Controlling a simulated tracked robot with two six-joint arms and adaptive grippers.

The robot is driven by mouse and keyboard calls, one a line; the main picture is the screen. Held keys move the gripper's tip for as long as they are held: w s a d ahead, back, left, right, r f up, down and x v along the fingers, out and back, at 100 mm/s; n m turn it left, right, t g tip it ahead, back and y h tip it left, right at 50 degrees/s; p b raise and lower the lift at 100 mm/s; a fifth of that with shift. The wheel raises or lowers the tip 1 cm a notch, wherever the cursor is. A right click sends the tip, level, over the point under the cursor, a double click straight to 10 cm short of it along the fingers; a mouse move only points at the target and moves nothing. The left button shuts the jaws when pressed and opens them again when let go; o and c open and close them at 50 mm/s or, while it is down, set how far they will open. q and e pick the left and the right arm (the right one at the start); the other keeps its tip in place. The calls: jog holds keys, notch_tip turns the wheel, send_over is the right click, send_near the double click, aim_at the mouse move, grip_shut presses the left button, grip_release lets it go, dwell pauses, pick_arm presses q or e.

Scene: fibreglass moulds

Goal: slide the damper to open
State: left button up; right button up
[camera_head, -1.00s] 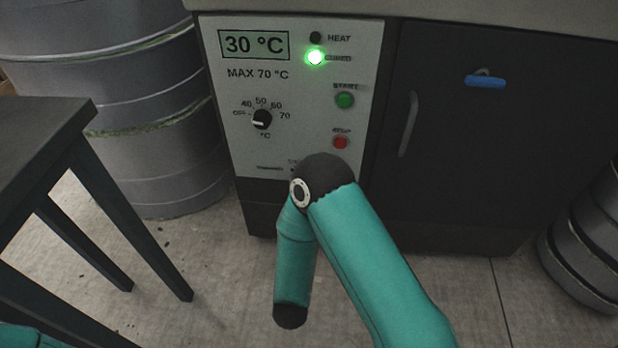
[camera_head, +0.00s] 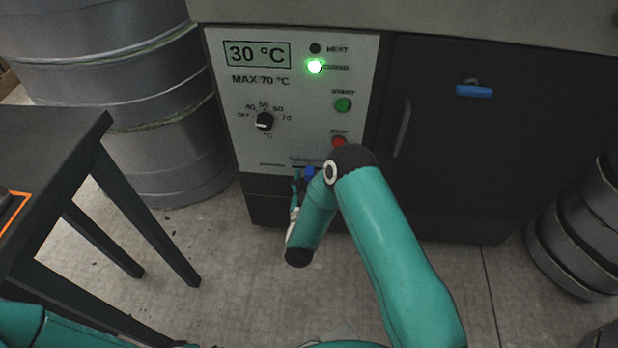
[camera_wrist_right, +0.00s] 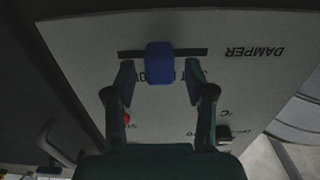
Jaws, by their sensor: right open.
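The knob sits near the middle of the slot. My right gripper (camera_wrist_right: 160,76) is open, one finger on each side of the knob with a visible gap to each. In the head view the blue knob (camera_head: 310,171) shows low on the panel, beside my right gripper (camera_head: 298,183), partly hidden by my arm. My left gripper is out of view; only teal arm parts show at lower left.
The panel (camera_head: 220,95) has a dial (camera_head: 264,121), a green button (camera_head: 343,105), a red button (camera_head: 338,142) and a lit green lamp (camera_head: 315,66). A dark table (camera_head: 60,140) and grey drums (camera_head: 165,150) stand left.

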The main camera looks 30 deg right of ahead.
jog(key=shift+w+d, duration=0.15)
jog(key=shift+w, duration=0.05)
jog(key=shift+c, duration=0.2)
grip_shut()
